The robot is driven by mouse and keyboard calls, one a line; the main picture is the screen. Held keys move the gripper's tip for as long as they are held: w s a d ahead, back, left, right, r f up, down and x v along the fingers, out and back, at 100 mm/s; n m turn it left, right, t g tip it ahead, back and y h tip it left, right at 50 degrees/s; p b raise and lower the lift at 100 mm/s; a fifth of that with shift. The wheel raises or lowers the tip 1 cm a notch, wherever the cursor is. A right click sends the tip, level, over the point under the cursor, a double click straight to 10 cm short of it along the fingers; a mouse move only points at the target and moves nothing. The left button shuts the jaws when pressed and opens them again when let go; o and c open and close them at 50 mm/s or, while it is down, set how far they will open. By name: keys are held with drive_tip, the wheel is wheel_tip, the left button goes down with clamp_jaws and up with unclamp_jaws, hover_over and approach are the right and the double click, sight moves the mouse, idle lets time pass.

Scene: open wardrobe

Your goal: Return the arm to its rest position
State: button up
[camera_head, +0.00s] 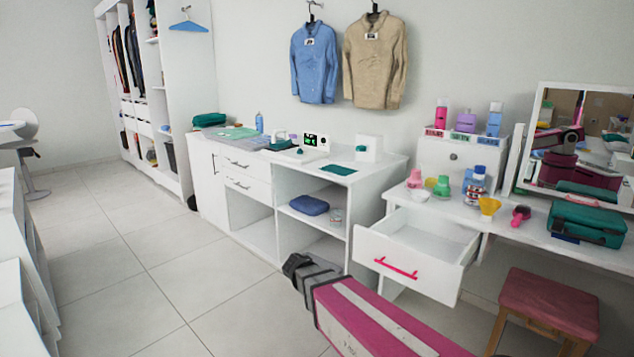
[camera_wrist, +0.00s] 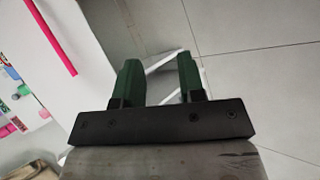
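My gripper (camera_head: 295,265) is at the end of my pink and grey arm in the head view, in front of the low white cabinet and left of the open drawer. In the wrist view its two green fingers (camera_wrist: 158,80) stand apart with only the floor and white edges between them. It is open and empty. The arm reaches in from the bottom right of the head view. The white drawer (camera_head: 420,270) with a pink handle (camera_head: 396,268) is pulled out beside the arm, and its visible inside looks empty. The pink handle also shows in the wrist view (camera_wrist: 50,38).
A pink stool (camera_head: 545,300) stands at the bottom right under the desk (camera_head: 560,247). The desk holds bottles, a teal case (camera_head: 587,223) and a mirror. The white cabinet (camera_head: 257,220) stands along the wall. The tiled floor (camera_head: 170,270) at the left is clear.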

drive_tip(key=s+d+f+m+y, duration=0.1)
drive_tip(key=s+d+m+y, duration=0.1)
drive_tip(key=d, duration=0.4)
drive_tip(key=s+d+f+m+g+y, duration=0.1)
drive_tip(key=s+d+m+y, duration=0.1)
drive_tip(key=s+d+y, duration=0.2)
drive_tip(key=d+y, duration=0.3)
drive_tip(key=shift+d+f, duration=0.2)
drive_tip(key=shift+f, duration=0.05)
idle(0.5)
